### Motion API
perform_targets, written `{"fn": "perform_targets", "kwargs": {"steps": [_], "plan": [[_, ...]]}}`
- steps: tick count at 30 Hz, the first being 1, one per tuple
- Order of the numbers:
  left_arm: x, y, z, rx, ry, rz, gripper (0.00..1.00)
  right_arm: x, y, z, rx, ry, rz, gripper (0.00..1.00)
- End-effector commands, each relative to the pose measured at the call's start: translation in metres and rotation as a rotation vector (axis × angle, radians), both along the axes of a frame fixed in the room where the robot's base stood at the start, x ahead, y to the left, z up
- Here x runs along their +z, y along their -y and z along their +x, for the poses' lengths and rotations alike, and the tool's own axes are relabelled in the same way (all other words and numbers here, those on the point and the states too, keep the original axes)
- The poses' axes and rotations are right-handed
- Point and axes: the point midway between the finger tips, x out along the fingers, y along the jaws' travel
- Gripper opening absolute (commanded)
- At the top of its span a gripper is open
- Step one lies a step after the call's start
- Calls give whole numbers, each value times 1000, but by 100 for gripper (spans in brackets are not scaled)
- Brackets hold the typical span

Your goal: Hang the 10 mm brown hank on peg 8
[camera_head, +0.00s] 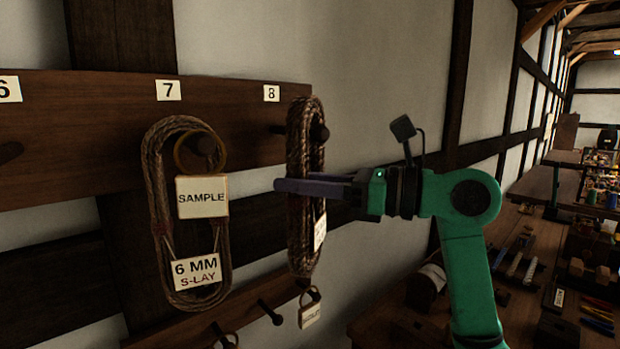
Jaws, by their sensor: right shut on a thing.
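A brown rope hank (303,235) hangs nearly edge-on under the number 8 plate (271,93). Its small white tag (319,232) is too oblique to read. Peg 8 (319,133) shows on both sides of the hank, its knob to the right and its shaft to the left. It appears to pass through the loop, below the hank's top. My right gripper (290,185) comes in from the right with its dark fingers across the hank's middle, shut on it. My left gripper is not in view.
On peg 7 (203,145) hangs another brown hank (157,215) with a SAMPLE card (202,197) and a "6 MM S-LAY" tag (196,272). Lower pegs (270,312) and a ringed tag (310,315) are below. A cluttered bench (530,245) stands right.

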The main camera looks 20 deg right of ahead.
Motion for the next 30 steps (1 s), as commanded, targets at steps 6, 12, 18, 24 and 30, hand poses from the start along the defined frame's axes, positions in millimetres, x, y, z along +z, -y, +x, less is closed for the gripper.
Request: {"fn": "perform_targets", "kwargs": {"steps": [6,12,18,24,30], "plan": [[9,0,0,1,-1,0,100,2,-6,15,1,0,2,0],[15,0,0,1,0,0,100,2,-12,29,0,0,4,0],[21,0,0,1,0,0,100,1,-18,43,1,0,2,0],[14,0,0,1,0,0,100,-11,-21,53,-1,-1,0,0],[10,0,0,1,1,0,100,-18,-23,56,-1,-3,-2,0]]}}
